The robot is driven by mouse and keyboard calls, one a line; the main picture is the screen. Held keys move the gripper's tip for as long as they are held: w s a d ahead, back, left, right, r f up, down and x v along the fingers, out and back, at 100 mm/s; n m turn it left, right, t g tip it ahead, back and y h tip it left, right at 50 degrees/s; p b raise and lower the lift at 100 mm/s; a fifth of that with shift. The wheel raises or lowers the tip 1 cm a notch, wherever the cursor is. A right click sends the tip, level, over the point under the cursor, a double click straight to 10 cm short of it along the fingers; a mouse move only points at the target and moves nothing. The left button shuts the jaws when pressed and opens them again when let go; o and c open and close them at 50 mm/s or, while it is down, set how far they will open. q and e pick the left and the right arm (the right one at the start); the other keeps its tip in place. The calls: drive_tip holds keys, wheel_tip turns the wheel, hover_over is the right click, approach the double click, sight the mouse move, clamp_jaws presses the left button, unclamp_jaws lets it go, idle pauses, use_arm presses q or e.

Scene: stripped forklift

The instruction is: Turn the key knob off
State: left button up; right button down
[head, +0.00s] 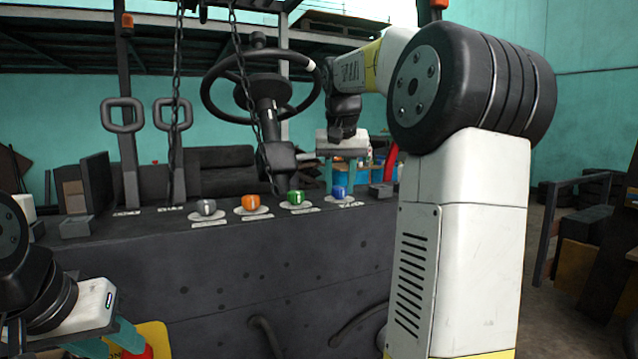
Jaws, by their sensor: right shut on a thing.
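A row of knobs sits on the dark console: a grey knob (206,207), an orange knob (250,202), a green knob (296,197) and a blue knob (339,191). Each has a pale label plate at its base. Which one is the key knob cannot be read from its label. My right gripper (339,185) points down over the blue knob, its teal fingers on either side of it, shut on it. My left gripper (108,348) is low at the left, with its teal fingers apart; its tips are partly cut off by the frame edge.
A steering wheel (262,87) and column stand behind the knobs. Two looped levers (122,116) rise at the left. The console's dark front panel (270,270) fills the lower middle.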

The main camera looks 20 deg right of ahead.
drive_tip(key=c, duration=1)
unclamp_jaws()
drive_tip(key=shift+o, duration=0.2)
drive_tip(key=v, duration=0.7)
drive_tip(key=shift+s+r, duration=0.2)
drive_tip(key=shift+r, duration=0.15)
drive_tip(key=shift+a, duration=0.1)
drive_tip(key=s+a+f+n+y, duration=0.1)
drive_tip(key=s+a+f, duration=0.3)
drive_tip(key=s+f, duration=0.3)
drive_tip(key=s+a+f+n+t+y, duration=0.1)
drive_tip(key=s+a+f, duration=0.3)
drive_tip(key=s+f, duration=0.3)
drive_tip(key=s+a+f+n+t+y, duration=0.1)
drive_tip(key=s+a+f+n, duration=0.1)
drive_tip(key=s+a+f, duration=0.2)
drive_tip(key=s+f, duration=0.3)
drive_tip(key=f, duration=0.1)
drive_tip(key=shift+s+a+y, duration=0.25)
drive_tip(key=shift+s+y, duration=0.05)
drive_tip(key=shift+s, duration=0.1)
